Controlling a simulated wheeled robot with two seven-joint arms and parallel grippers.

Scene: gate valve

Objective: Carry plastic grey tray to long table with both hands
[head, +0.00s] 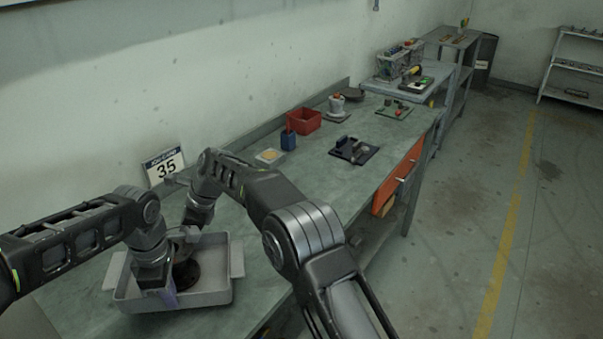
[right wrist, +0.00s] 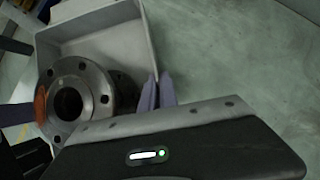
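The plastic grey tray (head: 207,297) sits on the near end of the long green-grey table (head: 262,232). A dark round flanged metal part (head: 187,272) lies in it; the right wrist view shows its bolt holes and bore (right wrist: 82,100). My left gripper (head: 167,296) points down at the tray's near left part, a purple finger showing; its grip is hidden. My right gripper (right wrist: 157,92) has its two purple fingers close together on either side of the tray's wall (right wrist: 150,45), apparently shut on it. In the head view my right arm hides part of the table.
Farther along are a red bin (head: 304,121), a blue holder (head: 288,140) and a black tool tray (head: 353,150). Floor to the right is clear.

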